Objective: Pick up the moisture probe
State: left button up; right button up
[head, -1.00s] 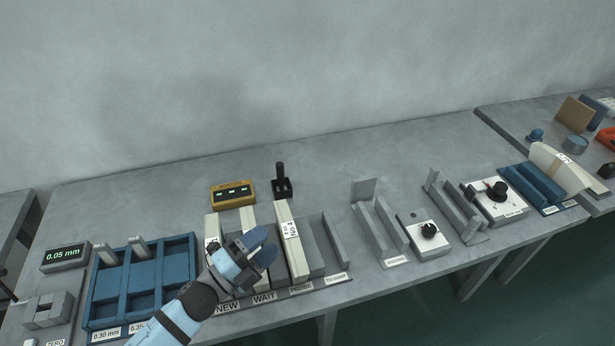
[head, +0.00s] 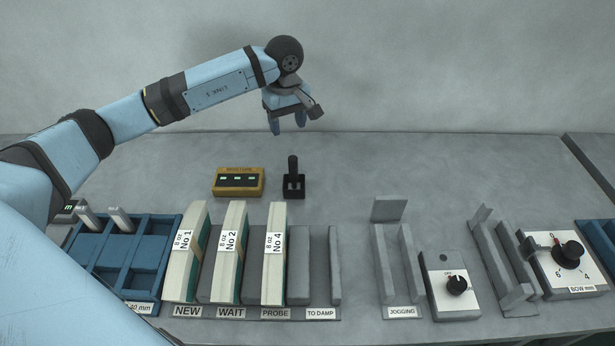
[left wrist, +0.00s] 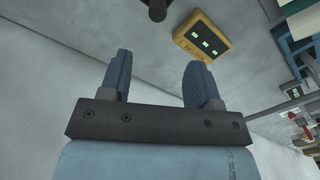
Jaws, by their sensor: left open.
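The moisture probe (head: 293,167) is a black upright handle standing in a small black square holder (head: 294,187) at the back of the table. Beside it on the left is the yellow moisture meter (head: 239,181) with green-lit windows. My left gripper (head: 287,125) is open and empty, in the air above the probe with its fingers pointing down. In the left wrist view, the open blue fingers (left wrist: 160,70) have nothing between them. The yellow meter (left wrist: 203,35) shows there, and a dark piece at the top edge (left wrist: 156,8) looks like the probe. My right gripper is not in view.
A rack with stacks of cream and green blocks labelled No 1 (head: 186,255), No 2 (head: 230,255) and No 4 (head: 274,257) stands in front of the probe. A blue tray (head: 168,235) is at left. Jogging fixture (head: 381,265) and dial boxes (head: 452,284) are at right. Table around the probe is clear.

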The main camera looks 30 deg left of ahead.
aim_at(293, 157)
pick_arm(q)
jog(key=f, duration=0.7)
jog(key=shift+s+d+f+p, duration=0.1)
jog(key=shift+s+f+p, duration=0.1)
jog(key=shift+f+p, duration=0.15)
jog(key=f, duration=0.2)
jog(key=d+f, duration=0.1)
jog(key=f, duration=0.1)
jog(key=shift+w+f+p, duration=0.1)
jog(key=shift+f+p, duration=0.2)
jog(key=shift+p, duration=0.1)
jog(key=shift+f, duration=0.4)
jog(key=c, duration=1)
jog(key=shift+r, duration=0.15)
notch_tip(293, 157, up, 20)
jog(key=shift+f+b, duration=0.1)
jog(key=shift+b, duration=0.6)
